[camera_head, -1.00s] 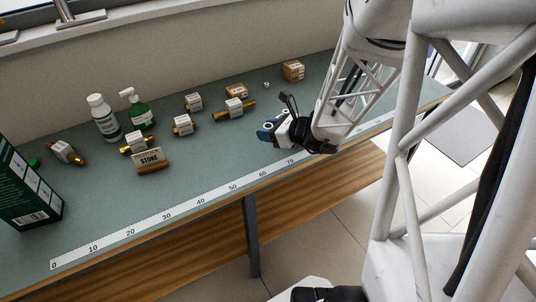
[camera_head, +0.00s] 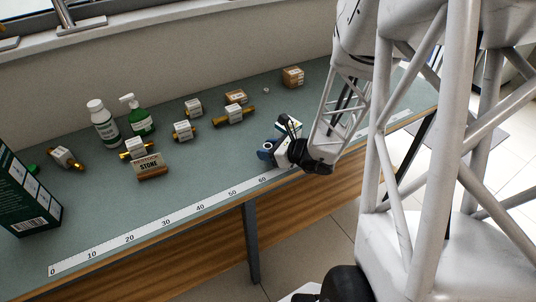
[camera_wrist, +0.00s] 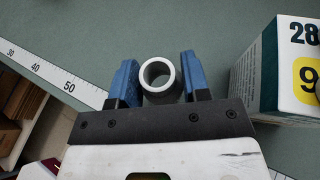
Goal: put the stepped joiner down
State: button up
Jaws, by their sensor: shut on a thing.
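The stepped joiner (camera_wrist: 158,76) shows in the wrist view as a short grey tube seen end-on, its round bore facing the camera. My gripper (camera_wrist: 156,78) has its two blue fingers on either side of the tube and is shut on it. In the head view my gripper (camera_head: 267,150) is low over the bench near its front edge, beside the ruler strip. The joiner is small there, a pale ring between the fingers. Whether it touches the bench cannot be told.
A green and white carton (camera_wrist: 287,68) stands close right of my gripper in the wrist view. The ruler strip (camera_head: 190,217) runs along the bench's front edge. Bare bench (camera_head: 210,165) lies left of my gripper.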

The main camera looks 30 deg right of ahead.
jog(key=shift+f, duration=1.1)
jog(key=shift+f, duration=0.1)
jog(key=o, duration=0.9)
jog(key=v, duration=1.2)
dwell(0.6)
